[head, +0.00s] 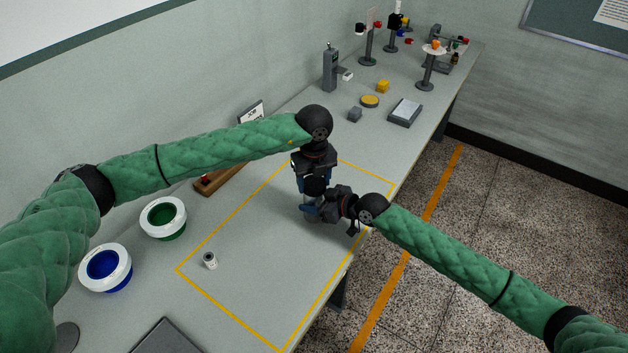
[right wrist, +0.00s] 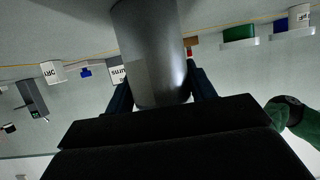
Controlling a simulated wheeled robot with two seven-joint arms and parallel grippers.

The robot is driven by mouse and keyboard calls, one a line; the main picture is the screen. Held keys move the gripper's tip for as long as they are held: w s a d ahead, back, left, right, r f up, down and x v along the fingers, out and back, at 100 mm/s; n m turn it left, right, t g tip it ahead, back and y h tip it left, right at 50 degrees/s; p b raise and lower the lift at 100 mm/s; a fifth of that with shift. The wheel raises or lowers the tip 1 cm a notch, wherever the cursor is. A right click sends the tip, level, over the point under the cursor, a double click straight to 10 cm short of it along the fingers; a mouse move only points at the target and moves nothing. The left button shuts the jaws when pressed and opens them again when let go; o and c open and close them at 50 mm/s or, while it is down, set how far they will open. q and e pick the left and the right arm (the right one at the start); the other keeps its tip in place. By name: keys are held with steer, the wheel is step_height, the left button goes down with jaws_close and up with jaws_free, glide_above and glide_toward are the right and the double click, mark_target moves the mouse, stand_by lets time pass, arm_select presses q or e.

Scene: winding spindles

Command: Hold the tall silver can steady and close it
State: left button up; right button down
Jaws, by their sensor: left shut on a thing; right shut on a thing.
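The tall silver can (right wrist: 152,45) fills the upper middle of the right wrist view, its plain grey side between the two dark blue fingers of my right gripper (right wrist: 160,85). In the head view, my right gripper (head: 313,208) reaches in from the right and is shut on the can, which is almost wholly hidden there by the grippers. My left gripper (head: 313,184) points down from above, close over my right one. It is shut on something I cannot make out. The can's top and any lid are hidden.
A small white cylinder (head: 210,261) stands inside the yellow outline. White-rimmed green (head: 163,218) and blue (head: 106,268) bins stand at the left. A wooden tray (head: 217,179) lies near the wall. A grey block, yellow pieces and stands occupy the far bench. The outlined area's front is mostly clear.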

arm_select(q)
steer(key=shift+m, duration=0.5)
steer(key=o, duration=1.1)
steer(key=shift+r, duration=2.3)
steer(key=shift+r, duration=0.1)
steer(key=shift+c, duration=0.5)
steer(key=shift+r+n, duration=1.6)
steer(key=shift+n, duration=0.1)
